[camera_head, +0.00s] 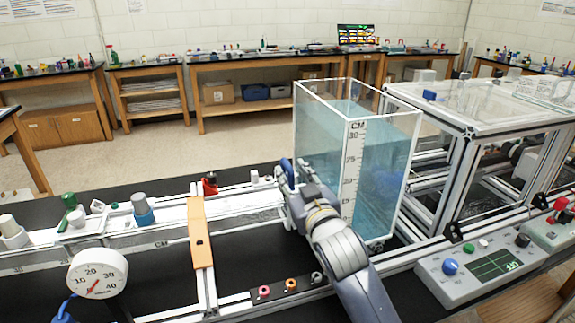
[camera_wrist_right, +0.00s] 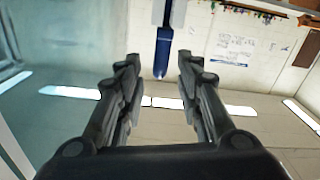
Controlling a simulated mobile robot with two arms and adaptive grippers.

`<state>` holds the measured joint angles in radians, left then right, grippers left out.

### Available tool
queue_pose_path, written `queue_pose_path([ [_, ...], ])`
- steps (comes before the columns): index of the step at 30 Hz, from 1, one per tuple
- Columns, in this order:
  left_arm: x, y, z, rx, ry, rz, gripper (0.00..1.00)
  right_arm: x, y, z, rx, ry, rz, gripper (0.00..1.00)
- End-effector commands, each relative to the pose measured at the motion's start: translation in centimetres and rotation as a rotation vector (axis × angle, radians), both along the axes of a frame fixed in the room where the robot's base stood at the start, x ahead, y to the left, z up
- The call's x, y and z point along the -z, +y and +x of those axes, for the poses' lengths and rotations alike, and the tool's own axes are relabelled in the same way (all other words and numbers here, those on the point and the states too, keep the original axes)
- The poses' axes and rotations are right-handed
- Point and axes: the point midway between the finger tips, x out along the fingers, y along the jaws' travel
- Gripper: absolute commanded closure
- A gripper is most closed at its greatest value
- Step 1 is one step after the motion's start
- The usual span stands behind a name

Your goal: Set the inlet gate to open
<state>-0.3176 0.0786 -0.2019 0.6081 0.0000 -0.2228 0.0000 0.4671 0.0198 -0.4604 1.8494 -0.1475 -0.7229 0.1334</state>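A blue handle (camera_head: 288,170) stands at the right end of the clear channel, next to the water tank (camera_head: 390,170). It looks like the inlet gate's handle, but the gate plate is hidden. My right gripper (camera_head: 294,178) is right at the handle, and my arm covers the area below it. In the right wrist view a blue bar (camera_wrist_right: 162,55) shows upright between the tips of my open right gripper (camera_wrist_right: 158,65), with gaps on both sides. I cannot tell how far the gate is raised. My left gripper is not in view.
An orange bar (camera_head: 200,232) crosses the channel (camera_head: 140,237) left of my arm. A dial gauge (camera_head: 97,273) stands at the front left. An extrusion frame (camera_head: 470,135) and a control box (camera_head: 480,268) are on the right.

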Motion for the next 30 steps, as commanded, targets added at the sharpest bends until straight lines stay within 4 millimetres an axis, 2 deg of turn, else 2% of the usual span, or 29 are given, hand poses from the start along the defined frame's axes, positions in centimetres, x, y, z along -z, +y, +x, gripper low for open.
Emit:
queue_pose_path([
  [3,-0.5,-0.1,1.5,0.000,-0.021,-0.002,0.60,-0.1,0.6,1.7,0.000,0.001,-0.001,0.67],
  [9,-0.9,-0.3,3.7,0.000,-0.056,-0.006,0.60,-0.1,1.2,3.7,0.000,-0.001,-0.001,0.67],
  [15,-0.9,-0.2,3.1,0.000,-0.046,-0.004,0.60,0.0,1.4,4.5,0.000,-0.001,0.000,0.67],
  [23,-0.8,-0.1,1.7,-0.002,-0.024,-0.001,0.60,0.0,1.5,4.5,0.000,-0.001,0.000,0.67],
  [24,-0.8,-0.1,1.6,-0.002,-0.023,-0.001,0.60,0.0,1.5,4.5,0.000,0.000,0.000,0.71],
  [28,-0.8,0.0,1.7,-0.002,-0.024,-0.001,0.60,0.0,1.4,4.5,0.000,0.000,0.000,1.00],
  [30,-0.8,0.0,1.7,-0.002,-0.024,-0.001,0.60,0.0,1.4,4.5,0.000,0.000,-0.001,1.00],
])
